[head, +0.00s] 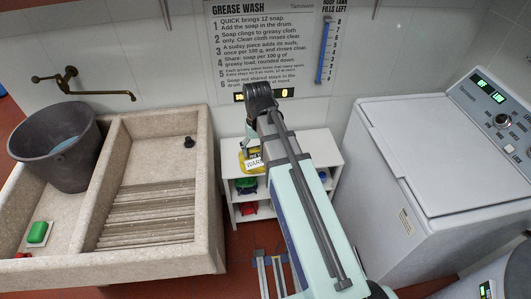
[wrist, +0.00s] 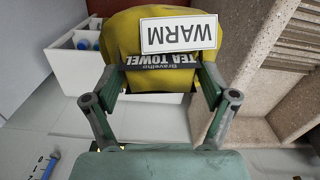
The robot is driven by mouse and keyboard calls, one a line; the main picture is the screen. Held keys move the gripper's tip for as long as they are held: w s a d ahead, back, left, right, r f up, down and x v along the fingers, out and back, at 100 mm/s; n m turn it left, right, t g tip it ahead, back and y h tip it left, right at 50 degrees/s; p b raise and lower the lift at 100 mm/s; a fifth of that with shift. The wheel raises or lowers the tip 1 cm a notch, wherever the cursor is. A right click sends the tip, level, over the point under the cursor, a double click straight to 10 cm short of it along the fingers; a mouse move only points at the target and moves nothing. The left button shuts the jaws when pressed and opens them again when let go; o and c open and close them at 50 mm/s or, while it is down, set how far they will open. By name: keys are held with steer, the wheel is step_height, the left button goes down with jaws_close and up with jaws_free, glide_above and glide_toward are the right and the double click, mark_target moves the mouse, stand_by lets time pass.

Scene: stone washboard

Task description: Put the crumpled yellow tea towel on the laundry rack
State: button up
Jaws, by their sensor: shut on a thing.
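The crumpled yellow tea towel (wrist: 122,38) is between the fingers of my gripper (wrist: 165,82) in the wrist view. A dark band on it reads "Bravelho TEA TOWEL". A white "WARM" card (wrist: 179,34) shows in front of it. In the head view the towel (head: 243,160) shows beside my arm, over the white shelf's top in the picture; I cannot tell whether it touches the shelf. My arm hides much of it. Blue and grey bars (head: 262,262) stand low in the middle; I cannot tell whether they are the laundry rack.
The stone washboard sink (head: 215,215) stands left, with a dark bucket (head: 25,150) and a green soap (head: 38,232). The low white shelf (head: 318,150) holds coloured items. A white washing machine (head: 400,140) stands right. Reddish floor lies between.

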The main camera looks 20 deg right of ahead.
steer(key=w+f+n+b, duration=0.4)
steer(key=w+b, duration=0.1)
steer(key=w, duration=0.6)
steer(key=w+f+n+b, duration=0.5)
steer(key=w, duration=0.6)
steer(key=w+f+n+b, duration=0.4)
steer(key=w+b, duration=0.1)
steer(key=w, duration=0.5)
step_height(320, 180, down, 20)
steer(key=n+p, duration=0.3)
steer(key=shift+w, duration=0.15)
steer(key=shift+f, duration=0.2)
steer(key=o, duration=1.2)
steer(key=shift+c, duration=0.2)
